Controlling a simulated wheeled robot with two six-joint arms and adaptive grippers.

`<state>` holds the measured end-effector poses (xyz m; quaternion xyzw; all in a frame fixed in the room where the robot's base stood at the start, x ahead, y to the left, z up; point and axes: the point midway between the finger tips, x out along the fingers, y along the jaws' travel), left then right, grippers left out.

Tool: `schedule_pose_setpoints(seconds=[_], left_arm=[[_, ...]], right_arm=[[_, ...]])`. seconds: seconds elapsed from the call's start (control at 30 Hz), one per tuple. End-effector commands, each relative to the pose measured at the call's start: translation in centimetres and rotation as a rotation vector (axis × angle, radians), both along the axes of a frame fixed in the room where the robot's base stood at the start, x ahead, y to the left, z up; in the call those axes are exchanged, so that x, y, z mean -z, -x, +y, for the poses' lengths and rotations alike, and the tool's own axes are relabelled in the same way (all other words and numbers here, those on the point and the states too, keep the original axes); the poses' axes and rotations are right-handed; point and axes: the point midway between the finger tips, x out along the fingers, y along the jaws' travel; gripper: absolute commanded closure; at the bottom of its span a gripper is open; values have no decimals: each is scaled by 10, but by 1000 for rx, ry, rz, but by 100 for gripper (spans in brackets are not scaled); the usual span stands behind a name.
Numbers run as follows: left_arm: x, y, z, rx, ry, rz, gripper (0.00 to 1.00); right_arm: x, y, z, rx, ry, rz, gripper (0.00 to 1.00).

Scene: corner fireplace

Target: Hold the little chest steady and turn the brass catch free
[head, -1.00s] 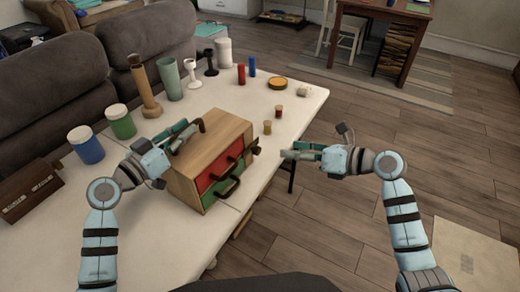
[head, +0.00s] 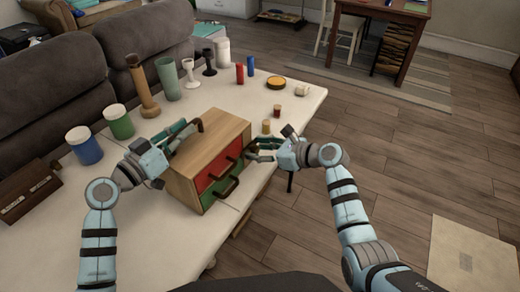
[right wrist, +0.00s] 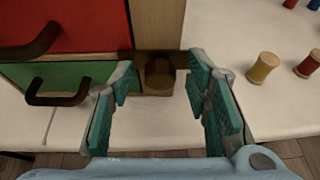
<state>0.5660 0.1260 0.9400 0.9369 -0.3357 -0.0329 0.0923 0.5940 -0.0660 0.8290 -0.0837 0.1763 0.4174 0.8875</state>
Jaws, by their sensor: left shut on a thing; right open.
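The little chest (head: 210,130) is a light wooden box on the table with a red drawer front (head: 213,174) above a green one (head: 222,188), each with a dark pull. My left gripper (head: 190,130) is shut on the dark carrying handle (head: 199,124) at the chest's top; the exact contact is hard to see. My right gripper (head: 251,150) is open at the chest's right side. In the right wrist view the brownish catch (right wrist: 159,75) stands out beside the drawers, between and just beyond the open fingertips. I cannot tell whether they touch it.
Two spools, yellow (head: 266,126) and red (head: 277,111), stand right of the chest. Jars, a wooden pestle-like post (head: 142,85) and cups line the sofa side. A dark wooden box (head: 27,192) lies at left. The table's right edge is close to my right gripper.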

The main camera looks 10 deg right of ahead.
Motion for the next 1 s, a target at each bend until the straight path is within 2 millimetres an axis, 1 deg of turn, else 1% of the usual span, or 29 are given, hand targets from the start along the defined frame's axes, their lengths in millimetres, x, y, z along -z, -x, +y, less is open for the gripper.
schedule_pose_setpoints(seconds=[0.07, 0.33, 0.67, 0.87, 1.0], left_arm=[[1, 0, 0, -1, -1, 2, 100], [1, 0, 0, -1, -1, 2, 100], [1, 0, 0, -1, -1, 2, 100], [1, 0, 0, -1, -1, 2, 100], [1, 0, 0, -1, -1, 2, 100]], right_arm=[[0, 0, 0, 0, 0, 0, 56], [0, 0, 0, 0, -1, 1, 99], [0, 0, -1, 0, -20, 24, 100], [0, -1, -2, 1, -78, 95, 100], [0, -2, -2, 1, -143, 173, 100]])
